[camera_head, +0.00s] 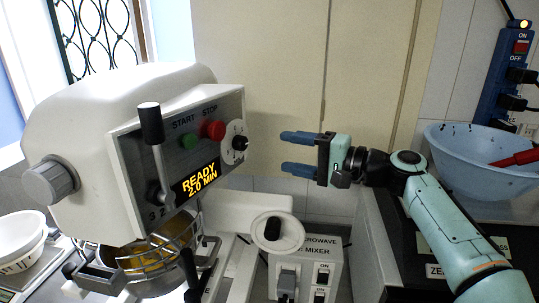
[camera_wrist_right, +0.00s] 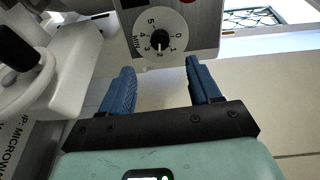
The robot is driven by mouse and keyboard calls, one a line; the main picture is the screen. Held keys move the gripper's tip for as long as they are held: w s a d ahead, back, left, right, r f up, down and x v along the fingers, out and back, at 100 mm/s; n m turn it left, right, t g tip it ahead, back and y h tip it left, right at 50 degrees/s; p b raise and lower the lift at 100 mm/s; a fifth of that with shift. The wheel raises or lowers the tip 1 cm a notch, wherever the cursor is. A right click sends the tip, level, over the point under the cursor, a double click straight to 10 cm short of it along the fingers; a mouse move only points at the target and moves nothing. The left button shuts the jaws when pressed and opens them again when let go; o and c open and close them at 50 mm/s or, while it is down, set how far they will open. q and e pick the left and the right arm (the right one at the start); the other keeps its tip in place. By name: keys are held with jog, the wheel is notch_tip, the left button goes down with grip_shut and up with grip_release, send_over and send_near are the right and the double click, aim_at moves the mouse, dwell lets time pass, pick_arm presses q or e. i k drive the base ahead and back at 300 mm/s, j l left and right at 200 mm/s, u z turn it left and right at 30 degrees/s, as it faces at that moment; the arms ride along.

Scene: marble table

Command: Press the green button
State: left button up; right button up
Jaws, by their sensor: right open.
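The green button (camera_head: 189,141) sits under the label START on the control panel of a white stand mixer (camera_head: 130,95) in the head view. A red button (camera_head: 213,129) labelled STOP is right of it. My right gripper (camera_head: 285,152) is open and empty, to the right of the panel and apart from it, with its blue fingers pointing left. In the right wrist view the fingers (camera_wrist_right: 161,90) are spread, with the panel's timer dial (camera_wrist_right: 159,44) beyond them. The green button does not show in the wrist view. My left gripper is not in view.
A display (camera_head: 198,184) reads READY 2.0 MIN. A black-knobbed lever (camera_head: 151,125) stands in front of the panel's left part. A wire-guarded bowl (camera_head: 150,260) is below. A switch box (camera_head: 310,265) stands at lower centre, and a blue bowl (camera_head: 480,160) is at right.

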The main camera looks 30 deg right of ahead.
aim_at(190, 141)
jog(key=k, duration=1.5)
